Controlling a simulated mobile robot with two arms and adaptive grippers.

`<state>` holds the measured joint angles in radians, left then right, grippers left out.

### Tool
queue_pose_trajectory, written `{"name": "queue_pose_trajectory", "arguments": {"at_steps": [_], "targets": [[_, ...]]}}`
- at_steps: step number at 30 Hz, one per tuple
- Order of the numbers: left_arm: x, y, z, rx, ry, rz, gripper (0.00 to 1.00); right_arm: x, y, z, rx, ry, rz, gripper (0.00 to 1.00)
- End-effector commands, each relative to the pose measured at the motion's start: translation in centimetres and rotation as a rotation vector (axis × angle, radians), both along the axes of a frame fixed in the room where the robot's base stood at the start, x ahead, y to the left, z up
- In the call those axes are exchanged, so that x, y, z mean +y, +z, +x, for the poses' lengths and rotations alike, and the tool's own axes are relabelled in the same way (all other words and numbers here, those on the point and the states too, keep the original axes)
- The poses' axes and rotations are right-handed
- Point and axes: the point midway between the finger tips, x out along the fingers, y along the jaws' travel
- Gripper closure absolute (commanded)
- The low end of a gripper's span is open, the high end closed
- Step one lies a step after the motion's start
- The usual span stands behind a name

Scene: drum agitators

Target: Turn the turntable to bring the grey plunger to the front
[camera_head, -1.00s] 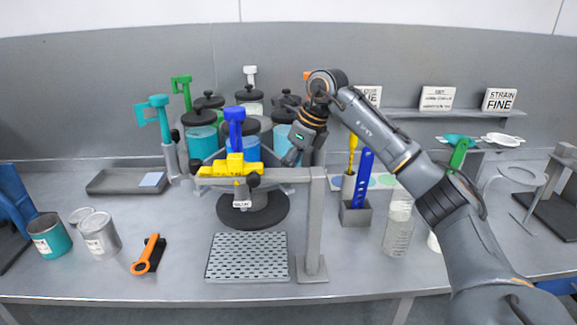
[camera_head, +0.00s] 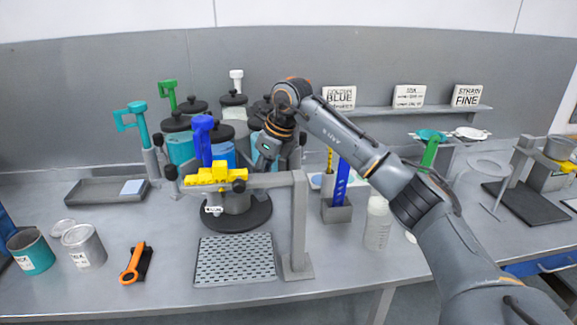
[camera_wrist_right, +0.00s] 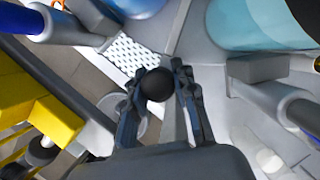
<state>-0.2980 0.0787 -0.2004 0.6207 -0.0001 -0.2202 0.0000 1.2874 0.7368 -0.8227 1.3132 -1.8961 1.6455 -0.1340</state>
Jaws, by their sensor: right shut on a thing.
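The turntable carries several lidded drums behind a grey stand; its surface is mostly hidden. The white-grey plunger (camera_head: 236,80) stands upright at the back. A blue plunger (camera_head: 203,138) is at the front, a teal plunger (camera_head: 132,118) at the left and a green plunger (camera_head: 168,94) at the back left. My right gripper (camera_head: 268,152) is at the turntable's front right, by a teal drum (camera_head: 258,121). In the right wrist view its fingers (camera_wrist_right: 158,92) are shut on a black ball knob (camera_wrist_right: 157,84). My left gripper is not in view.
A grey stand (camera_head: 299,225) with a yellow block (camera_head: 215,173) on its crossbar is close in front of the turntable. A perforated plate (camera_head: 235,260), an orange-handled brush (camera_head: 134,264) and tins (camera_head: 84,246) lie in front. A holder with a blue strip (camera_head: 342,183) stands right of the stand.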

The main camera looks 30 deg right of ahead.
Motion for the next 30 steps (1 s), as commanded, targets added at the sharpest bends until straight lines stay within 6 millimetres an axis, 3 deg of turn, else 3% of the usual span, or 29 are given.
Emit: {"name": "queue_pose_trajectory", "arguments": {"at_steps": [1, 4, 15, 16, 18, 30], "targets": [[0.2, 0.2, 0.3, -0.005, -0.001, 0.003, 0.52, 1.6, 0.1, 0.1, 0.001, 0.016, 0.004, 1.0], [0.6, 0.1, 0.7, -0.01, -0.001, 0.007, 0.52, 2.5, 0.0, 0.2, 0.001, 0.014, 0.005, 1.0], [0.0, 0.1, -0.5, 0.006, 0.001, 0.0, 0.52, 2.8, 0.0, 0.3, -0.002, 0.011, 0.004, 1.0], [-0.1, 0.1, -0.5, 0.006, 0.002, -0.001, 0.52, 2.8, 0.0, 0.3, -0.002, 0.011, 0.004, 0.66], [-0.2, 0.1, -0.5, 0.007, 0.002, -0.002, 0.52, 2.8, 0.0, 0.3, -0.002, 0.011, 0.004, 0.52], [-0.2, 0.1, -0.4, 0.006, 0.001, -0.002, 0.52, 2.8, 0.0, 0.2, -0.001, 0.01, 0.004, 0.5]]}}
